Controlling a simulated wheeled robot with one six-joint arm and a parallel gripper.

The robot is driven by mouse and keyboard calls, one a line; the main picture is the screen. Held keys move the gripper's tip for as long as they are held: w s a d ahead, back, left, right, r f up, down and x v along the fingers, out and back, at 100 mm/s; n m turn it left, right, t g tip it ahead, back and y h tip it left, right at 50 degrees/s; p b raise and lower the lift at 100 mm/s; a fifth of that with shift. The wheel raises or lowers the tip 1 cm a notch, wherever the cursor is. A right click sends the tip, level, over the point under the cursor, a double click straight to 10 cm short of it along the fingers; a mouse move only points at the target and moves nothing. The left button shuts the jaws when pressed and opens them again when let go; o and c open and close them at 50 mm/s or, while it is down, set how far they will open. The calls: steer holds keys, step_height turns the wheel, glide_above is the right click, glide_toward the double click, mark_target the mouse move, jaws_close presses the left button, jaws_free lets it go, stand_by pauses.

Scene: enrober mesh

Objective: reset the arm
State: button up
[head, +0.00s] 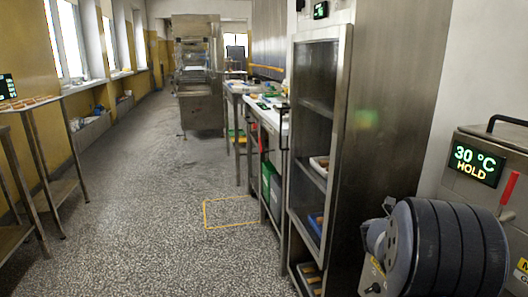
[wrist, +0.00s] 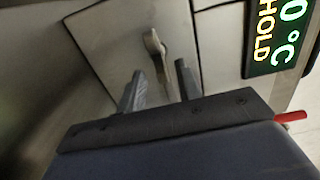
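My gripper (wrist: 160,82) shows in the wrist view with its two grey fingers spread apart. Nothing is held between them. A metal latch handle (wrist: 154,45) on a steel panel (wrist: 105,50) appears beyond the gap between the fingers; I cannot tell how far it is from them. In the head view my dark, ribbed arm part fills the lower right corner, and my gripper cannot be made out there.
A steel machine (head: 498,150) with a display (head: 475,165) reading "30 °C HOLD" stands close at the right. A tall open steel cabinet (head: 342,120) with trays stands left of it. Steel racks (head: 35,130) line the left wall. The speckled floor (head: 150,220) between is clear.

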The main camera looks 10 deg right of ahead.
steer(key=shift+a+b, duration=0.15)
steer(key=shift+b, duration=0.2)
steer(key=a, duration=0.3)
steer(key=a+p, duration=0.1)
steer(key=a, duration=0.2)
steer(key=a+p, duration=0.1)
steer(key=a, duration=0.3)
steer(key=shift+s, duration=0.4)
steer(key=shift+s+a, duration=0.1)
steer(key=shift+a, duration=0.05)
steer(key=d, duration=0.3)
steer(key=d+b, duration=0.1)
steer(key=d, duration=0.3)
steer(key=w+d, duration=0.1)
steer(key=d, duration=0.2)
steer(key=shift+d+r+b, duration=0.15)
steer(key=shift+d+b, duration=0.15)
steer(key=shift+d, duration=0.1)
steer(key=n+p, duration=0.1)
steer(key=p, duration=0.1)
steer(key=n+p, duration=0.2)
steer(key=p, duration=0.1)
steer(key=n+p, duration=0.2)
steer(key=shift+w+a+r+p, duration=0.1)
steer(key=shift+a+r+p, duration=0.05)
steer(key=shift+r+p, duration=0.2)
